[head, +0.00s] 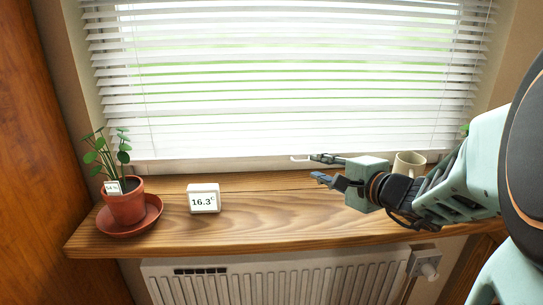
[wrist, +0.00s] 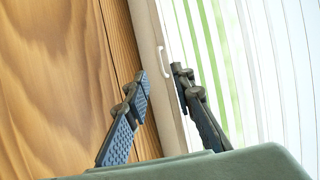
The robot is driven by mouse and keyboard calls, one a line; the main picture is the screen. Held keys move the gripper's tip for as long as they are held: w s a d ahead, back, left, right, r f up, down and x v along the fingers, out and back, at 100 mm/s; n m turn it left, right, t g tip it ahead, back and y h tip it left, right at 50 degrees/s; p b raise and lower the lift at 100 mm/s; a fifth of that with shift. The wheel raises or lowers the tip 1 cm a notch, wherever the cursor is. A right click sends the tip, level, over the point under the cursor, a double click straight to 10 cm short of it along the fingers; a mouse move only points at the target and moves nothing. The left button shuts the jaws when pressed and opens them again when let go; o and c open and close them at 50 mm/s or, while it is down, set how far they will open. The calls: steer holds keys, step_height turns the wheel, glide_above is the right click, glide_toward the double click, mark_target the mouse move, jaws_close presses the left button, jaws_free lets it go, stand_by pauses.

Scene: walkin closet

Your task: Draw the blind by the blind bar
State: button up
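The white slatted blind (head: 280,75) hangs over the window, lowered nearly to the wooden sill. Its blind bar (head: 230,155) runs along the bottom edge. A small white handle (head: 300,157) sits at the bar, just left of my fingertips in the head view. My gripper (head: 321,168) is open and empty above the sill, reaching in from the right. In the wrist view my gripper (wrist: 160,75) has its fingers spread, with the handle (wrist: 165,62) showing beyond and between the tips. I see no contact with it.
A wooden sill (head: 255,215) runs below the blind. A potted plant (head: 125,205) on a saucer stands at left, beside a small display reading 16.3 (head: 204,199). A mug (head: 409,164) stands behind my gripper. A radiator (head: 280,280) is underneath.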

mark_target(301, 134)
steer(key=x, duration=0.6)
steer(key=shift+w+a+f+b, duration=0.1)
steer(key=shift+w+a+b, duration=0.05)
steer(key=shift+w+b, duration=0.2)
jaws_close()
